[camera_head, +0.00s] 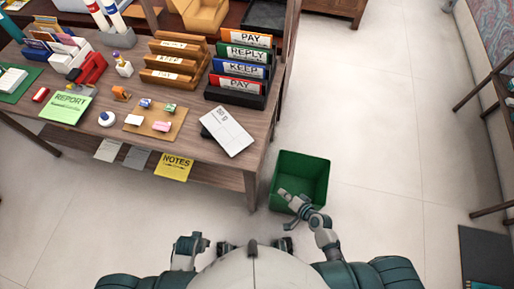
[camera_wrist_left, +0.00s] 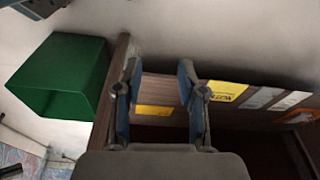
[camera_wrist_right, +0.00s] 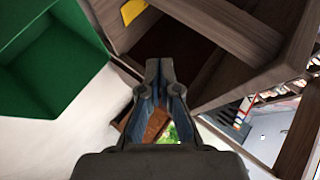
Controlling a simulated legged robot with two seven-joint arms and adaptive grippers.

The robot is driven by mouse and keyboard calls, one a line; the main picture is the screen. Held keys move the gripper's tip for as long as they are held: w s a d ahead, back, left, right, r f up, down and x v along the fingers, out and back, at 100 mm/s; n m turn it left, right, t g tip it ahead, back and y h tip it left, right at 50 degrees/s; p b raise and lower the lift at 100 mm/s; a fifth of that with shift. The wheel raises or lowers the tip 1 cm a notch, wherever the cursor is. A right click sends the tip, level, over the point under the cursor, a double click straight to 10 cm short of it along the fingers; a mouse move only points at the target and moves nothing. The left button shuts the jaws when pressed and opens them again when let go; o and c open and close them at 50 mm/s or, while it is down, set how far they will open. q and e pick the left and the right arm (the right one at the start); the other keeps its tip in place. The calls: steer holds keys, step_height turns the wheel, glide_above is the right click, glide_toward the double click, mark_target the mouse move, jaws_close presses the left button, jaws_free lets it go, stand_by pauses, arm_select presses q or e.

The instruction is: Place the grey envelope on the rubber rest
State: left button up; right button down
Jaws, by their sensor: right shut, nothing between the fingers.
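A pale grey-white flat piece with printed marks (camera_head: 228,130), which looks like the envelope, lies at the desk's front right corner. A dark edge shows along its left side; I cannot tell whether this is the rubber rest. My right gripper (camera_head: 284,193) is shut and empty, over the green bin, right of and below the desk corner. Its closed fingers also show in the right wrist view (camera_wrist_right: 159,72). My left gripper (camera_head: 194,243) is low in front of the desk, away from the envelope. In the left wrist view its fingers (camera_wrist_left: 158,72) are apart, with nothing between them.
The green bin (camera_head: 315,172) stands on the floor beside the desk (camera_head: 190,148). A black rack with labelled folders (camera_head: 243,68), wooden trays (camera_head: 172,62), a cork board with small items (camera_head: 157,123) and a green report (camera_head: 65,108) occupy the desktop.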

mark_target(251, 151)
arm_select(q)
step_height(251, 151, up, 8)
steer(key=d+b, duration=0.1)
steer(key=b, duration=0.1)
arm_select(e)
steer(key=w+r+m+t+y, duration=0.2)
steer(key=r, duration=0.6)
steer(key=w+r+m+t+y, duration=0.1)
steer(key=w+r+m+t, duration=0.2)
steer(key=r, duration=0.5)
steer(key=shift+y, duration=0.3)
steer(key=x, duration=0.3)
steer(key=s+a+p+x, duration=0.1)
steer(key=x, duration=0.3)
steer(key=p+x, duration=0.1)
steer(key=x, duration=0.3)
steer(key=shift+a+r, duration=0.35)
steer(key=shift+a, duration=0.2)
arm_select(q)
step_height(251, 151, down, 7)
steer(key=shift+r+p, duration=0.2)
steer(key=shift+p, duration=0.1)
arm_select(e)
steer(key=shift+w+a, duration=0.15)
steer(key=shift+a, duration=0.75)
